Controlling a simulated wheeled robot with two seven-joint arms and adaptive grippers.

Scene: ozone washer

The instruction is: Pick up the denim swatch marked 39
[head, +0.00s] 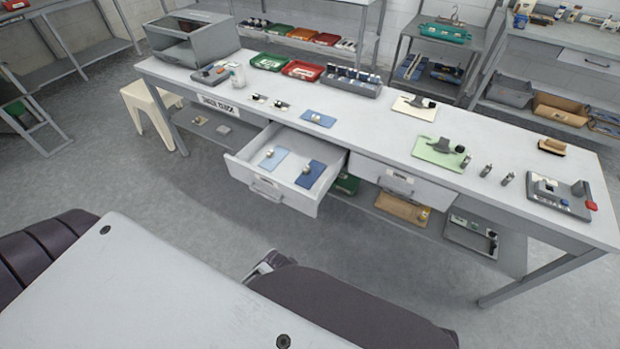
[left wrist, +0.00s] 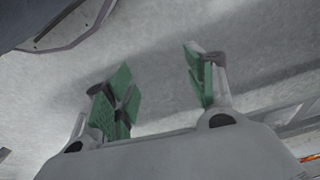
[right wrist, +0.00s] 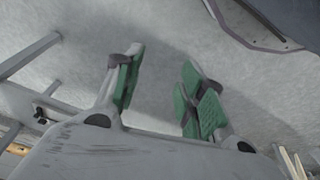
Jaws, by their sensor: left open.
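An open drawer (head: 262,186) juts from the front of the long workbench. It holds a light blue swatch (head: 266,160) on the left and a dark blue swatch (head: 309,177) on the right, each with a small light round object on it. Another blue swatch (head: 318,121) lies on the bench top above the drawer. Their numbers are too small to read, so I cannot tell which is marked 39. My left gripper (left wrist: 160,87) is open and empty over the grey floor. My right gripper (right wrist: 160,92) is also open and empty over the floor. Neither wrist view shows a swatch.
The white workbench (head: 385,150) carries a green mat (head: 432,153), a grey box (head: 195,42), red and green trays and small tools. A second drawer (head: 400,183) is shut. A cream stool (head: 150,110) stands at the left. Open floor lies before the bench.

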